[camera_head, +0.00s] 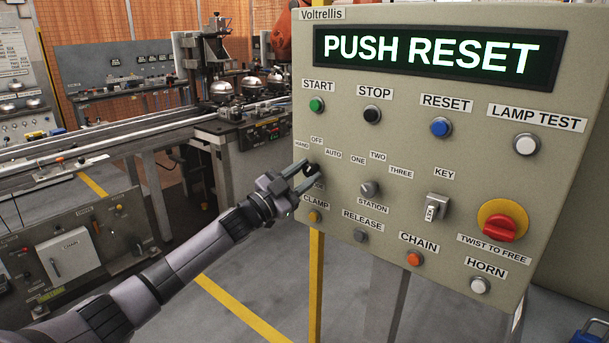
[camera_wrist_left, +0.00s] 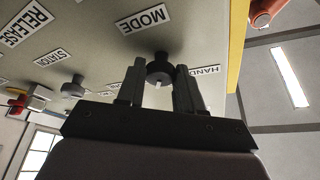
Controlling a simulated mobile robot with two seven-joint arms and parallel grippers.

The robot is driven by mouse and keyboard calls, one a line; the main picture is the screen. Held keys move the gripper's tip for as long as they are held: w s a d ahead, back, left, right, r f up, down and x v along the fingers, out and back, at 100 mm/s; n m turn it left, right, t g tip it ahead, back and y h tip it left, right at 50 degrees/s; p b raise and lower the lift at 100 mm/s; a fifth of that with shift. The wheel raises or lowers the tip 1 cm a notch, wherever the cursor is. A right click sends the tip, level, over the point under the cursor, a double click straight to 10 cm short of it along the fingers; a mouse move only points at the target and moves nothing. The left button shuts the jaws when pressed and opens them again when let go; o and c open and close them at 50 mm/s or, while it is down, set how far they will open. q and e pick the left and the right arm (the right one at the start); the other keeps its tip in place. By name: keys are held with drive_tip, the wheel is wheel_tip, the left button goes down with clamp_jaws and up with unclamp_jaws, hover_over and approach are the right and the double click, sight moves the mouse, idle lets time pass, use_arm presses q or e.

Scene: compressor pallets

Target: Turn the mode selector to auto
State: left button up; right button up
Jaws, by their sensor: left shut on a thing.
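The mode selector is a small black knob (camera_head: 312,169) on the beige control panel (camera_head: 420,300), with HAND, OFF and AUTO labels around its upper side. My left gripper (camera_head: 303,177) reaches it from the lower left and partly covers it. In the left wrist view the selector (camera_wrist_left: 159,66) stands between the two fingers of my left gripper (camera_wrist_left: 160,84), which are shut on it. That view is upside down. A small white mark shows on the knob on the side away from the MODE label (camera_wrist_left: 145,19). My right gripper is in neither view.
The panel's display (camera_head: 437,55) reads PUSH RESET. The station knob (camera_head: 370,189) is just right of my gripper. A red emergency stop (camera_head: 501,227) and several buttons fill the panel. A conveyor line (camera_head: 110,135) runs behind on the left.

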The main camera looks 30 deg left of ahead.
use_arm(q)
drive_tip(key=shift+m+g+h, duration=0.5)
drive_tip(key=shift+m+h, duration=0.1)
drive_tip(key=shift+m, duration=0.9)
drive_tip(key=o, duration=1)
drive_tip(key=shift+o, duration=0.2)
drive_tip(key=b+v, duration=0.1)
drive_tip(key=v, duration=0.6)
